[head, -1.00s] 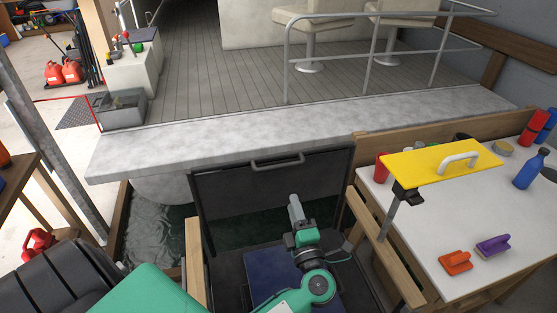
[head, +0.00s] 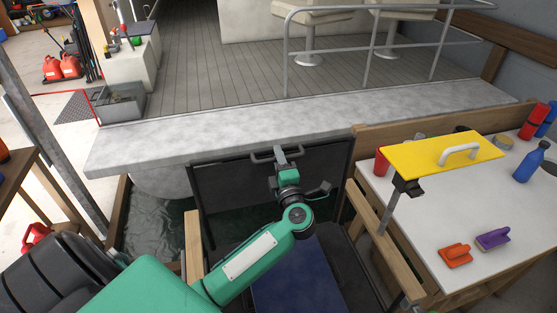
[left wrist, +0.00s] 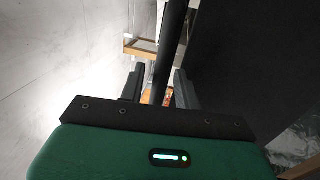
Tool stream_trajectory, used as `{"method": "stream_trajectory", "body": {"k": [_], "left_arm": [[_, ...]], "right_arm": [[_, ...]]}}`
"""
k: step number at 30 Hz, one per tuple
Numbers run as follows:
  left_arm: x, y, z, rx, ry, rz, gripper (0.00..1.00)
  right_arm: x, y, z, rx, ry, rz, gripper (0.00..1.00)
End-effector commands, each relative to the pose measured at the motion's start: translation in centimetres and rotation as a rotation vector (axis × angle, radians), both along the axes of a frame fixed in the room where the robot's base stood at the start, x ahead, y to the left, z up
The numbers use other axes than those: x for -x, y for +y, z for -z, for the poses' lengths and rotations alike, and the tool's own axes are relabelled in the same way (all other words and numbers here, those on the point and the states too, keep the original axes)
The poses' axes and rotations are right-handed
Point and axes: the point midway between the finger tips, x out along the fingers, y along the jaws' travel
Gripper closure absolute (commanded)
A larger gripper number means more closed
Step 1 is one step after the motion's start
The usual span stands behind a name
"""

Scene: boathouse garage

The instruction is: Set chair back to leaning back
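The chair's dark back (head: 232,193) stands upright, facing me, just in front of the pale ledge. It has a grey bar handle (head: 262,157) along its top edge and wooden armrests (head: 193,255) at both sides. A dark blue pad (head: 290,278) lies on the seat. My left gripper (head: 281,152) reaches over the seat to the middle of the handle. In the left wrist view, the two fingers (left wrist: 160,88) are apart with the dark handle bar (left wrist: 170,45) running between them; gaps show on both sides. My right gripper is out of view.
A white table (head: 410,250) at right holds a yellow board with a handle (head: 430,155), an orange brush (head: 455,256), a purple brush (head: 492,238) and a blue bottle (head: 532,162). Water (head: 150,230) lies below the ledge (head: 200,147).

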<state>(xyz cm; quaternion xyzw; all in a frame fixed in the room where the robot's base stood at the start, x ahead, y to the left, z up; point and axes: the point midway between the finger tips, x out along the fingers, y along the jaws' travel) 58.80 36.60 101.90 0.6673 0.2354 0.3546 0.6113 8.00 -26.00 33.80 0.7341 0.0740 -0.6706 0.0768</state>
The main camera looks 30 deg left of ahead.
Motion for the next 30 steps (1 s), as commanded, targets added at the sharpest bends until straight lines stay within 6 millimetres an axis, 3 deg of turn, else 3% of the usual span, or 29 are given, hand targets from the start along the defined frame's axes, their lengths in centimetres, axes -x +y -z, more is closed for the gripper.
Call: {"method": "stream_trajectory", "body": {"k": [9,14,22,30], "left_arm": [[-0.1,0.2,0.0,0.0,0.0,0.0,0.69],[-0.1,0.1,0.0,0.0,0.0,0.001,1.0],[-0.3,0.3,-0.2,0.005,0.005,0.0,1.0],[-2.9,3.2,-0.9,0.065,0.064,-0.001,1.0]], "right_arm": [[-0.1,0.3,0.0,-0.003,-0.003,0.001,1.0],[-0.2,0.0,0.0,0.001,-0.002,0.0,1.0],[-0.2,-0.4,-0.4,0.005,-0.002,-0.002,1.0],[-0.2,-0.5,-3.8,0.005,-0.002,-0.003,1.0]]}}
